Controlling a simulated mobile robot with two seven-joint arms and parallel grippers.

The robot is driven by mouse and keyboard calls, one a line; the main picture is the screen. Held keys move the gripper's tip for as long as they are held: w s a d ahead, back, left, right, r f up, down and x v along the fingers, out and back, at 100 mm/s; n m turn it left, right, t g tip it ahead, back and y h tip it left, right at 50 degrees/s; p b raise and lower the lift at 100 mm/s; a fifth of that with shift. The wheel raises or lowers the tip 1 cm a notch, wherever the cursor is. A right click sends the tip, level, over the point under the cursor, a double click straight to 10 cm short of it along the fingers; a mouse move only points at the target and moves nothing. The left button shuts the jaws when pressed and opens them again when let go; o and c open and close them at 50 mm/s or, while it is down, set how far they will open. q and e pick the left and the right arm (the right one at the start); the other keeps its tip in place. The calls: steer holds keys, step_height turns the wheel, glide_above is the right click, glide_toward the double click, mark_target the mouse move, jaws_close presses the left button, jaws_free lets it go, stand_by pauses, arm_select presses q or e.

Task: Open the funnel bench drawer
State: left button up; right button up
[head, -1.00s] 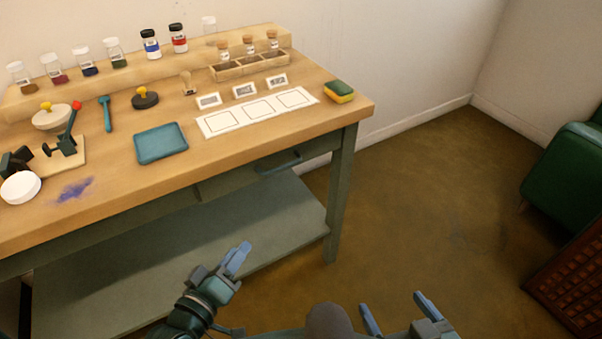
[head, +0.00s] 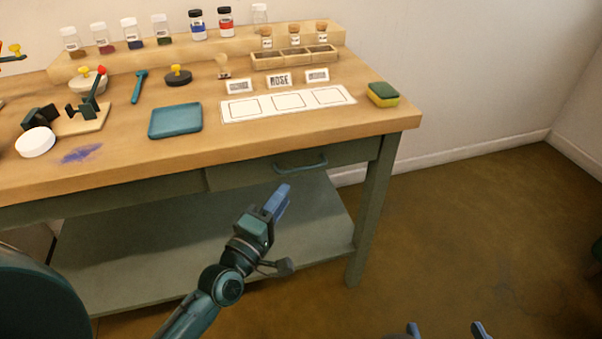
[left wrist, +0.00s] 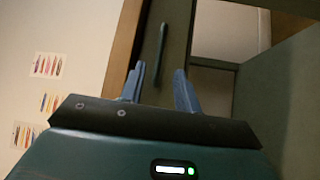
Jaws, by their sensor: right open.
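The bench drawer (head: 240,175) is a grey-green front under the wooden top, and it looks shut. Its teal bar handle (head: 300,163) is at the right part of the front. My left gripper (head: 278,197) is in front of and below the handle, apart from it. In the left wrist view its two blue fingers (left wrist: 160,88) are spread with nothing between them, and the handle (left wrist: 161,42) lies beyond the gap, lengthwise up the picture. My right gripper (head: 447,331) is open at the bottom edge, with only its fingertips showing.
The bench top (head: 330,128) holds a teal tray (head: 175,120), a white card mat (head: 232,109), a sponge (head: 383,94) and jars. A lower shelf (head: 170,255) is under the drawer. The floor (head: 460,230) to the right is clear.

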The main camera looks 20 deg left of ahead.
mark_target(300, 174)
arm_select(q)
steer(key=x, duration=0.8)
steer(key=shift+w+d, duration=0.1)
steer(key=shift+w, duration=0.1)
jaws_close()
